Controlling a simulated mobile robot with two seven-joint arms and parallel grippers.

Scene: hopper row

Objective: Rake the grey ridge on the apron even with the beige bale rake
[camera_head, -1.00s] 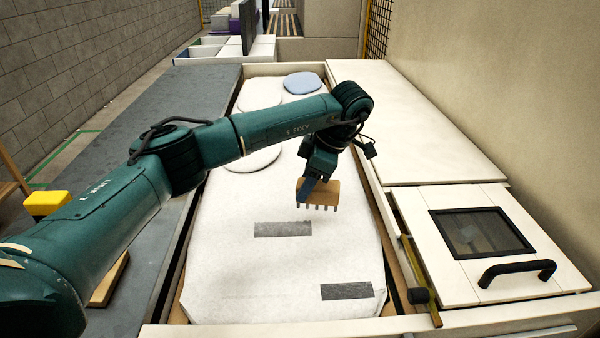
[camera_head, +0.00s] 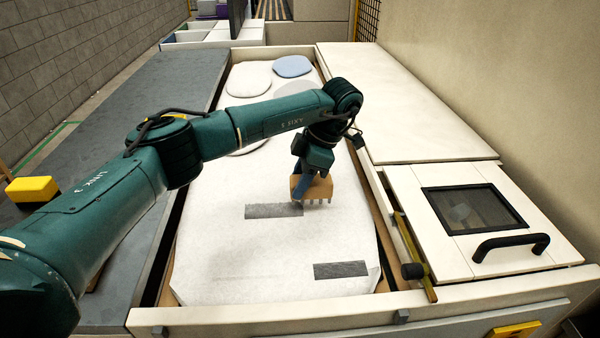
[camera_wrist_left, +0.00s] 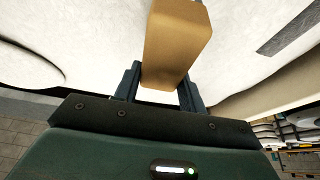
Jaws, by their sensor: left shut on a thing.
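My left gripper (camera_head: 306,180) is shut on the beige bale rake (camera_head: 318,188), whose teeth point down over the white apron (camera_head: 230,255). In the left wrist view the rake's beige block (camera_wrist_left: 176,45) sits between the two fingers (camera_wrist_left: 160,85). One grey ridge (camera_head: 268,211) lies on the apron just left of and below the rake teeth. The teeth are close to its right end; I cannot tell whether they touch. A second grey strip (camera_head: 341,270) lies nearer the front right; it also shows in the left wrist view (camera_wrist_left: 290,32). My right gripper is not in view.
A panel with a dark window (camera_head: 475,210) and black handle (camera_head: 512,243) stands right of the apron. A yellow block (camera_head: 33,189) sits on the grey surface at left. White pads and a blue pad (camera_head: 292,66) lie at the back.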

